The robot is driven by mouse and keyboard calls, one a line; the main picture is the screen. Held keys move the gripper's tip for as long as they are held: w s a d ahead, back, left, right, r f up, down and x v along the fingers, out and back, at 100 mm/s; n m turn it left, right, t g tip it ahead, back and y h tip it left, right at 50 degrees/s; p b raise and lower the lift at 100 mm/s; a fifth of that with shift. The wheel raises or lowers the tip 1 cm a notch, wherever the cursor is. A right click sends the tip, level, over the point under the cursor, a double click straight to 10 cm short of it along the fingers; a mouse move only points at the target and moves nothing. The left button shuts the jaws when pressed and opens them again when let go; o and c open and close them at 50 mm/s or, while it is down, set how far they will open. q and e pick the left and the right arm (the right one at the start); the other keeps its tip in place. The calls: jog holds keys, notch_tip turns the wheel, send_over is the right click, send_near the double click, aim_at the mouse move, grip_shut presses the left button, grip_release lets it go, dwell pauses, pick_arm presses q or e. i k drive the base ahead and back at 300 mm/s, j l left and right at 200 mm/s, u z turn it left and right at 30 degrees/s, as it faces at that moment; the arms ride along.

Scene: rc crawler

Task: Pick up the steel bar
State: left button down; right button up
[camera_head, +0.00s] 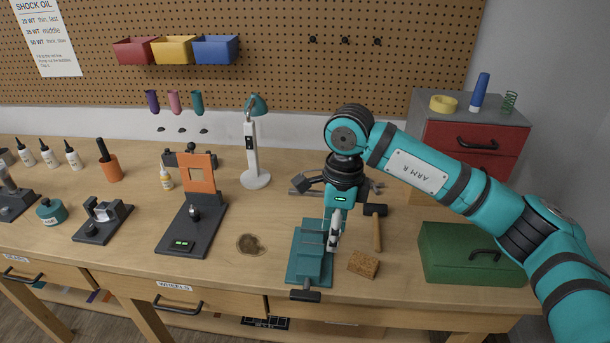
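My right gripper (333,243) points down over the right side of a teal vise (307,268) near the front of the bench. Its pale fingers look close together, seen nearly edge-on, and I cannot tell whether they are shut or hold anything. I cannot clearly make out the steel bar. Grey metal pieces (299,190) lie behind the gripper and are partly hidden by my wrist; I cannot tell what they are. My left gripper is not in view.
A cork-brown block (363,264) and a hammer (377,232) lie right of the vise. A green box (472,254) stands further right. An orange-posted stand (198,205), a small round brown dish (250,244) and a lamp (254,150) are to the left.

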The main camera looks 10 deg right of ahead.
aim_at(315, 193)
jog(key=i, duration=1.1)
